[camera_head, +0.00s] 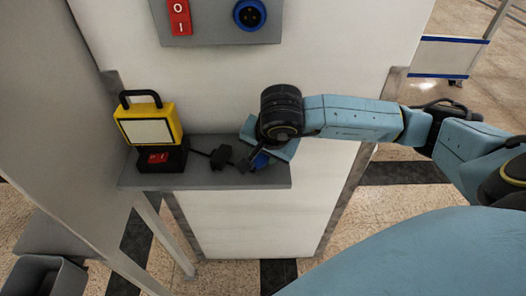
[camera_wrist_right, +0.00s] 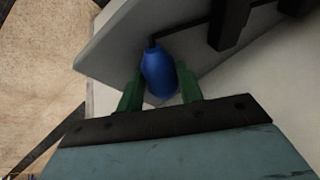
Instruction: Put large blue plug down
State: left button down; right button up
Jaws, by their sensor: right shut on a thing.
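The large blue plug (camera_wrist_right: 158,72) is between the two green fingers of my right gripper (camera_wrist_right: 160,95) in the right wrist view. The gripper is shut on it, and the plug is over or at the grey shelf (camera_wrist_right: 112,62); I cannot tell whether it touches. My left gripper is not in view.
A yellow work lamp (camera_head: 149,125) stands on the left of the shelf, with a red switch on its black base. A black plug (camera_head: 221,156) on a cable lies beside my right gripper. On the wall above are a red switch (camera_head: 179,17) and a blue socket (camera_head: 249,14).

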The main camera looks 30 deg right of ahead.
jog(key=o, duration=0.9)
jog(key=shift+c, duration=0.2)
jog(key=shift+r+p, duration=0.2)
jog(key=shift+p, duration=0.15)
jog(key=v, duration=1.1)
jog(key=shift+s+r+b, duration=0.15)
jog(key=shift+r+b, duration=0.25)
